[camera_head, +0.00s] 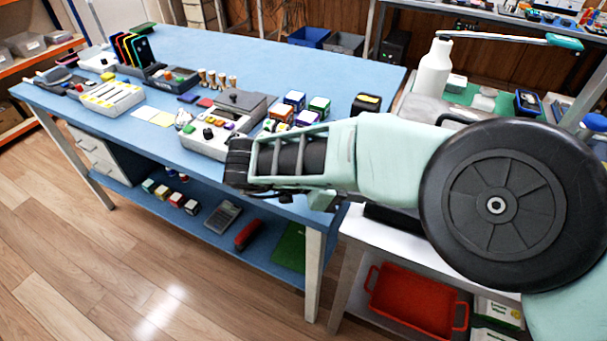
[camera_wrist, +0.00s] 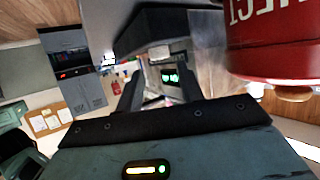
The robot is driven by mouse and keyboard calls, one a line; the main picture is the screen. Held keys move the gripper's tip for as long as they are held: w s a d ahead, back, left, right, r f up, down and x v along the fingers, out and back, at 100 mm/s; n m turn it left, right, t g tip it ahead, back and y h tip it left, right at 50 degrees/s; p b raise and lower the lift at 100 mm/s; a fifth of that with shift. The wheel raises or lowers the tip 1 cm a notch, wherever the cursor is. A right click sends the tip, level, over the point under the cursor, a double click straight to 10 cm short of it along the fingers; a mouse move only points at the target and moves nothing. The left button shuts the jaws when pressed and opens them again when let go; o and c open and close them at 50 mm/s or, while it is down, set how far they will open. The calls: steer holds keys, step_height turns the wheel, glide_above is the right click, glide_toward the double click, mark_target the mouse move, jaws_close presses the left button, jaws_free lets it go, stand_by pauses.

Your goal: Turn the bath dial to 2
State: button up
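A light grey device (camera_head: 203,143) with a dark knob (camera_head: 208,133) and small coloured buttons stands at the blue table's front edge. It looks like the bath, but the dial's marks are too small to read. My gripper (camera_wrist: 160,88) shows in the wrist view with its two dark fingers apart and nothing clearly held between them. Beyond the fingers is a grey unit with a lit green display (camera_wrist: 170,76); no dial can be made out there. In the head view my arm hides the gripper's tips, near the device's right side.
A red container (camera_wrist: 268,38) with white lettering is close on the right in the wrist view. Coloured boxes (camera_head: 293,99) stand right of the device on the blue table (camera_head: 300,62). A white bottle (camera_head: 435,68) stands on the bench at right. Cards and a phone rack lie left.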

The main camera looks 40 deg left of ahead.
steer(key=v, duration=1.2)
steer(key=shift+p, duration=0.45)
steer(key=shift+r, duration=0.1)
